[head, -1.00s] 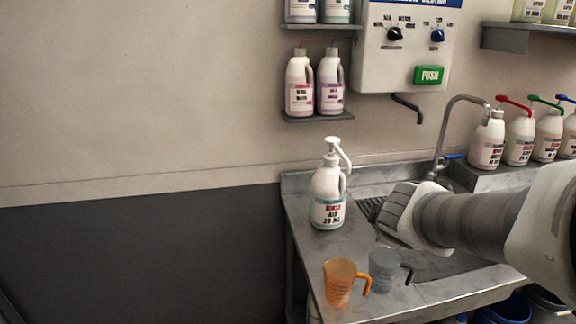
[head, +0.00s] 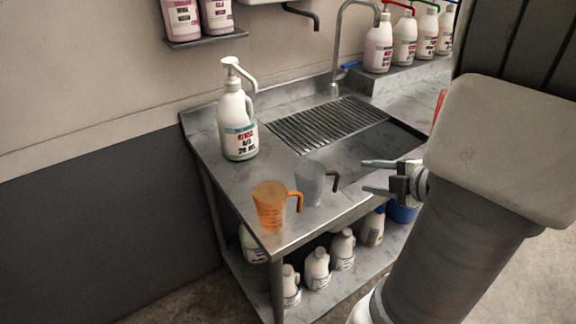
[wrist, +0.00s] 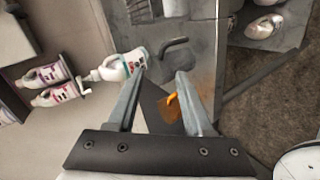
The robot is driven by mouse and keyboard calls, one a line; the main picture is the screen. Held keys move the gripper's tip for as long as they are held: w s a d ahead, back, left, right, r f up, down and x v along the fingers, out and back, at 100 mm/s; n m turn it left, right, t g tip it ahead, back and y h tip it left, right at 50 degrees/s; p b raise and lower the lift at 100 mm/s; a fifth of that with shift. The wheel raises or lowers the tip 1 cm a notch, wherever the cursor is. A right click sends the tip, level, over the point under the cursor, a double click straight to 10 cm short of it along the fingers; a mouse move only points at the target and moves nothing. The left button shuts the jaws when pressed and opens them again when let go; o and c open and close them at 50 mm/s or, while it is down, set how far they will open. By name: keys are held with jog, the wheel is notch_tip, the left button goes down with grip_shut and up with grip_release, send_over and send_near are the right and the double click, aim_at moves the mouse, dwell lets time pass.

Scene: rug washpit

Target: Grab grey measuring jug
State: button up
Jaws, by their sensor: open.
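The grey measuring jug (head: 310,184) stands upright on the steel counter, with its dark handle on the right side. An orange measuring jug (head: 268,206) stands close by at its left, nearer the front edge. My gripper (head: 366,176) is open and empty, to the right of the grey jug, with its fingers pointing left toward the handle and a gap between. In the wrist view the fingers (wrist: 160,78) are apart; the orange jug (wrist: 171,108) shows partly between them, and a dark handle shows beyond the tips. The grey body is hard to make out there.
A white pump bottle (head: 238,122) stands on the counter behind the jugs. A sink grate (head: 325,124) and tap (head: 340,50) lie farther back. Several bottles stand on the lower shelf (head: 335,291) and the right ledge. The counter's front left corner is near the orange jug.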

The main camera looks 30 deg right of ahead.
aim_at(335, 172)
jog(key=b+x, duration=0.2)
jog(key=x, duration=0.9)
jog(key=shift+w+a+f, duration=0.1)
jog(key=shift+w+f, duration=0.15)
jog(key=shift+b+x, duration=0.75)
jog(key=shift+x, duration=1.9)
jog(key=shift+a+f, duration=0.1)
jog(key=shift+c, duration=0.3)
grip_shut()
